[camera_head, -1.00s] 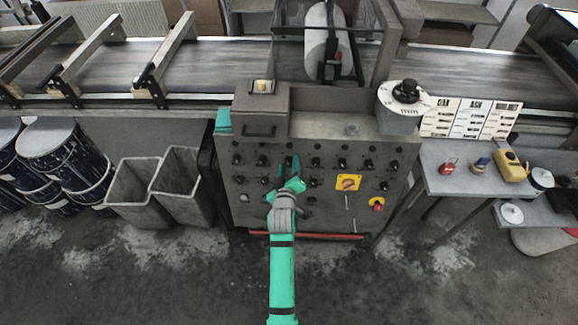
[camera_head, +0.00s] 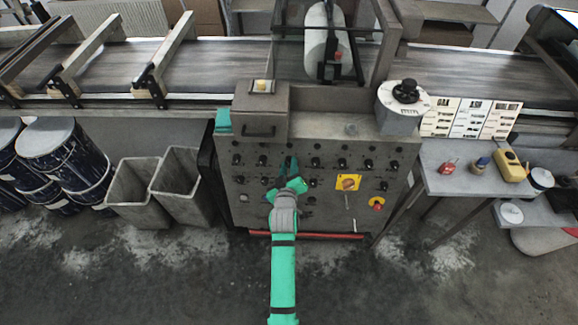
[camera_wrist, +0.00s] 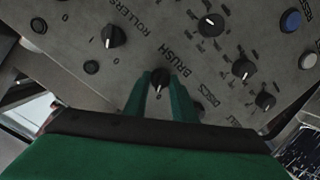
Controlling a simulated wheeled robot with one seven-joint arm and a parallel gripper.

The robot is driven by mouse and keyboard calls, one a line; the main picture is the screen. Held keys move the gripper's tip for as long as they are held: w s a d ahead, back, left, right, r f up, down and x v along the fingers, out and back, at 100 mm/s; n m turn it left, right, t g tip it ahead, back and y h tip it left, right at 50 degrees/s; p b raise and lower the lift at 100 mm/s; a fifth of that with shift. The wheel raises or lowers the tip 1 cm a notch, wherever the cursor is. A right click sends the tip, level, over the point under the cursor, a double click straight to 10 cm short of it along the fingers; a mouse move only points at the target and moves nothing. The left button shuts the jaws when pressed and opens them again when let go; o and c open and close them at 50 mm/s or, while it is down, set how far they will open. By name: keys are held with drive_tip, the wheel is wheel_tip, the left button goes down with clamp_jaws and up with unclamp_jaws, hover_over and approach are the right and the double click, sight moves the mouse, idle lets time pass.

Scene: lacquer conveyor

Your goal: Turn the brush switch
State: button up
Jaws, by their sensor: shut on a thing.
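The brush switch (camera_wrist: 160,82) is a black knob with a pale pointer line, below the printed word BRUSH in the wrist view. My gripper (camera_wrist: 168,84) has its two green fingers on either side of this knob and is shut on it. In the head view my gripper (camera_head: 288,168) reaches the grey control panel (camera_head: 240,208) near its middle. There the fingers hide the switch.
Other black knobs sit close by, such as the rollers knob (camera_wrist: 113,37) and another knob (camera_wrist: 243,68). A blue button (camera_wrist: 291,20) is at upper right. A yellow-backed rotary switch (camera_head: 348,183) and a red rail (camera_head: 330,236) are on the panel.

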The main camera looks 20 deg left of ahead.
drive_tip(key=m, duration=0.4)
drive_tip(key=m+y, duration=0.1)
drive_tip(key=m, duration=0.4)
drive_tip(key=shift+d+y, duration=0.15)
drive_tip(key=shift+y, duration=0.15)
drive_tip(key=shift+m, duration=0.4)
drive_tip(key=o, duration=1.1)
drive_tip(key=shift+c, duration=0.2)
drive_tip(key=v, duration=1)
drive_tip(key=shift+s+d, duration=0.25)
drive_tip(key=shift+s, duration=0.05)
drive_tip(key=shift+r, duration=0.1)
